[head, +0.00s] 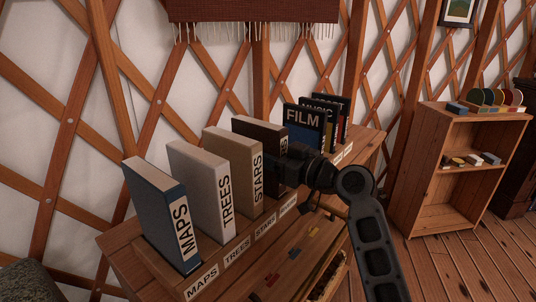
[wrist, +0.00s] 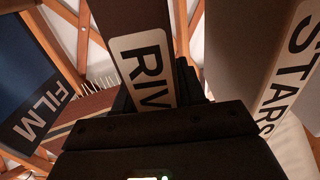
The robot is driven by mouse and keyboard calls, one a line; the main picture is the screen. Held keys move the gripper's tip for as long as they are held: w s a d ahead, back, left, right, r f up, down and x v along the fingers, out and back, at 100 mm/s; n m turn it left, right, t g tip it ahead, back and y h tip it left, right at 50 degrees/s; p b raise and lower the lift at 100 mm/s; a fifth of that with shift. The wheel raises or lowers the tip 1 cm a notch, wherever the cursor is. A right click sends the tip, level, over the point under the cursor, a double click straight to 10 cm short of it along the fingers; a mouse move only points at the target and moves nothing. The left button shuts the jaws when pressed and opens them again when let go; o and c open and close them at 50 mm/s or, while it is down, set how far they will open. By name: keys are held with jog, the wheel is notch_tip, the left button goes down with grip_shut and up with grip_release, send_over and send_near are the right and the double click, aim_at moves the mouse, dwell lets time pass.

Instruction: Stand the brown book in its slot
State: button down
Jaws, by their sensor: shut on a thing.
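The dark brown book (head: 258,134) stands upright between the tan STARS book (head: 228,155) and the FILM book (head: 304,122). Its white spine label reads "RIV" in the wrist view (wrist: 150,70), with the rest hidden. My gripper (head: 292,163) is shut on the brown book at its spine side; my gripper body (wrist: 160,135) hides the lower spine in the wrist view. A partly hidden slot label (head: 288,204) lies in front of the book. I cannot tell whether its bottom edge rests in the slot.
The blue MAPS book (head: 152,215) and pale TREES book (head: 199,185) stand to the left in the wooden rack (head: 120,252). More books stand behind FILM. A low wooden shelf (head: 470,130) with small items is at the right. The lattice wall is close behind the rack.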

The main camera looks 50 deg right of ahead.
jog(key=shift+f, duration=0.15)
jog(key=c, duration=0.7)
grip_release()
jog(key=shift+o, duration=0.2)
jog(key=s+b, duration=0.2)
jog(key=s, duration=1)
jog(key=shift+d, duration=0.2)
